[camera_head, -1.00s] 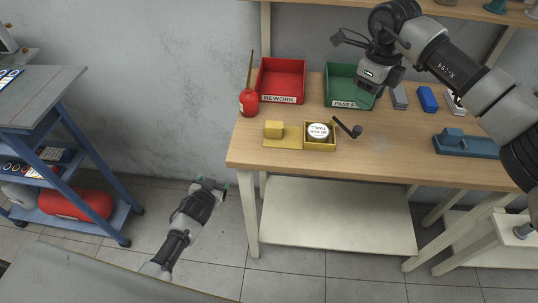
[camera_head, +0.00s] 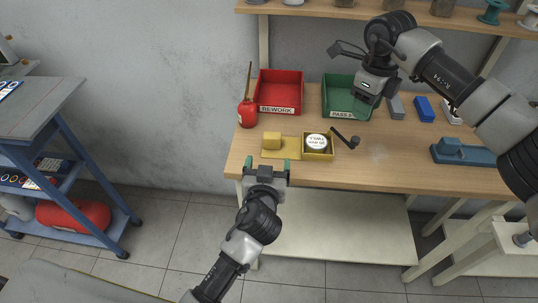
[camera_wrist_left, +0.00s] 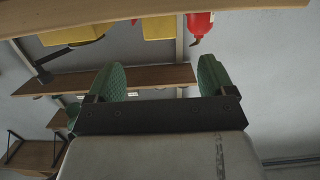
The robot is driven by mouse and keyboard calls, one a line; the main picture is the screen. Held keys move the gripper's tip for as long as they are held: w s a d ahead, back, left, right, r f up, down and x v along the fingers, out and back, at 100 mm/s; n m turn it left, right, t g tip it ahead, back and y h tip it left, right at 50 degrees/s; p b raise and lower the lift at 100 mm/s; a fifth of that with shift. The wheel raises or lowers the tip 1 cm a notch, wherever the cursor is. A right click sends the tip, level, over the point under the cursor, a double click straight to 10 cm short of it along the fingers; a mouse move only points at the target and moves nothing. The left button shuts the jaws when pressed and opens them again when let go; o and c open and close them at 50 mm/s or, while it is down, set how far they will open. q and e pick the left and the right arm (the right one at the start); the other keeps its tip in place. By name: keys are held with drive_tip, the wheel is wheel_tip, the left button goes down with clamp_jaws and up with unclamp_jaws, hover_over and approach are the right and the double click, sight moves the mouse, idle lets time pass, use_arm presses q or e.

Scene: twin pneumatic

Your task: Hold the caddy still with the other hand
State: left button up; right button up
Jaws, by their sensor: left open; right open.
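The yellow caddy (camera_head: 292,155) lies on the bench near its front edge. It has a yellow block (camera_head: 271,141) on its left part and a square box on its right with a white-labelled round thing (camera_head: 316,141) inside. A dark lever with a knob (camera_head: 346,138) sticks out at the box's right. My left gripper (camera_head: 268,163) is open and empty at the bench's front edge, just in front of the caddy's left part, apart from it. Its green fingers (camera_wrist_left: 160,78) show in the left wrist view. My right gripper (camera_head: 346,48) is open above the green bin.
A red REWORK bin (camera_head: 279,108) and a green PASS bin (camera_head: 341,113) stand behind the caddy. A red oil can (camera_head: 247,112) stands at the bench's left end. A blue fixture (camera_head: 466,155) sits at the right. The bench between caddy and fixture is clear.

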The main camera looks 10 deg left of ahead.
sight(272, 141)
use_arm(q)
drive_tip(key=w, duration=0.3)
drive_tip(key=w+f, duration=0.1)
drive_tip(key=w, duration=0.2)
drive_tip(key=w+a, duration=0.1)
drive_tip(key=w, duration=0.3)
drive_tip(key=shift+f, duration=0.25)
